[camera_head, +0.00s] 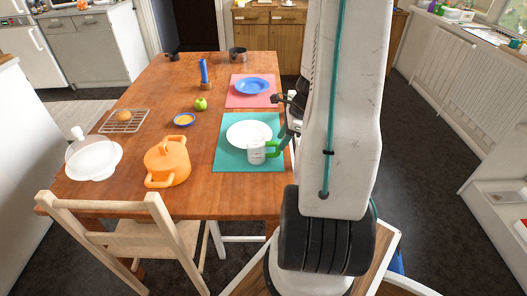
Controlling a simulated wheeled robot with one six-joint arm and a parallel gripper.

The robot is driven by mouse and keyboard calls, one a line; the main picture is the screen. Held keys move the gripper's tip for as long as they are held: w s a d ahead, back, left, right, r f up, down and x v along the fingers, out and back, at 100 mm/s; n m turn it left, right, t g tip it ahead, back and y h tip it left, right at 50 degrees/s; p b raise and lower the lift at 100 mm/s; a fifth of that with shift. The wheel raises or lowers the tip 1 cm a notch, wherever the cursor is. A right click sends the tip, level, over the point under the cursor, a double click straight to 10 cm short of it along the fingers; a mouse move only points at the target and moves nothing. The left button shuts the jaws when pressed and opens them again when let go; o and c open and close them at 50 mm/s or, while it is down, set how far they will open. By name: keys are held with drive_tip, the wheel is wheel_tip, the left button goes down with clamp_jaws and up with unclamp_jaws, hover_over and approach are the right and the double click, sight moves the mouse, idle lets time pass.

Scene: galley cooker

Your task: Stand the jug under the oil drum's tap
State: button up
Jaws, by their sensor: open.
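A white vessel with a green handle (257,152) stands upright on the teal mat, at the near side of a white plate; it may be the jug, but I cannot tell for sure. I see no oil drum and no tap in this view. My gripper (282,116) is partly hidden behind my arm, over the right edge of the table. Its dark jaws show apart, beyond and to the right of the vessel, with nothing seen between them. I cannot tell whether it touches the handle.
The wooden table (150,98) holds an orange lidded pot (167,163), a white bowl (93,162), a wire rack (125,121), a green apple (200,104), and a blue plate (252,86) on a pink mat. A wooden chair (130,240) stands at the near edge. Dark floor (430,160) is clear to the right.

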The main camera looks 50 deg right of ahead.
sight(264, 151)
drive_tip(key=x, duration=0.7)
drive_tip(key=shift+w+f, duration=0.15)
clamp_jaws()
